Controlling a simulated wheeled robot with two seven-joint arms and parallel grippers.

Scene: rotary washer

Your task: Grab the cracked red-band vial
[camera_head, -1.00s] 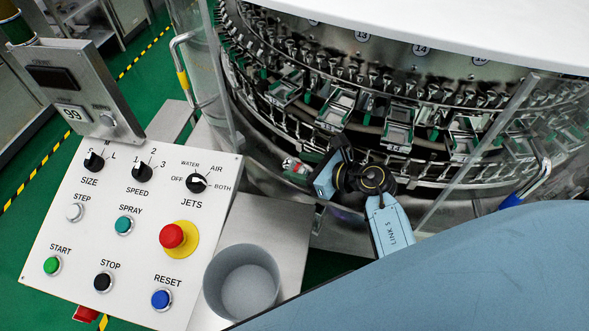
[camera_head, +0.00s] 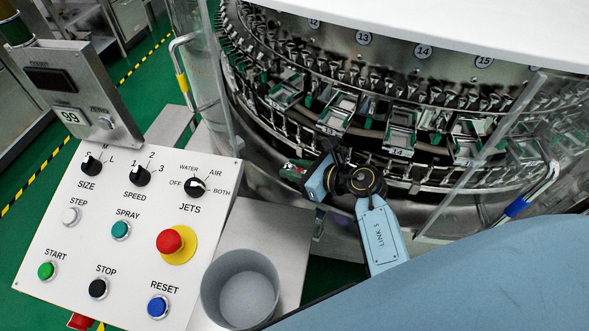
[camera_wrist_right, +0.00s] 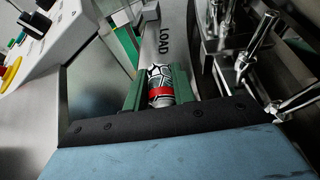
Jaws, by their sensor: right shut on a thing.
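The cracked red-band vial (camera_wrist_right: 160,88) shows in the right wrist view, with dark crack-like lines on a pale body and a red band near its lower end. It sits between the green fingers of my right gripper (camera_wrist_right: 155,90), which is shut on it. In the head view my right gripper (camera_head: 294,170) is at the front left edge of the rotary washer (camera_head: 400,175), with a small red and white bit of the vial (camera_head: 289,166) showing at the fingers. My left gripper is not in view.
A control panel (camera_head: 130,225) with knobs and buttons stands at the left. A grey open cup (camera_head: 241,297) stands in front of the washer on a metal shelf (camera_head: 272,232). Clear guard panels with handles flank the washer. In the wrist view a "LOAD" strip (camera_wrist_right: 166,40) lies beyond the vial.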

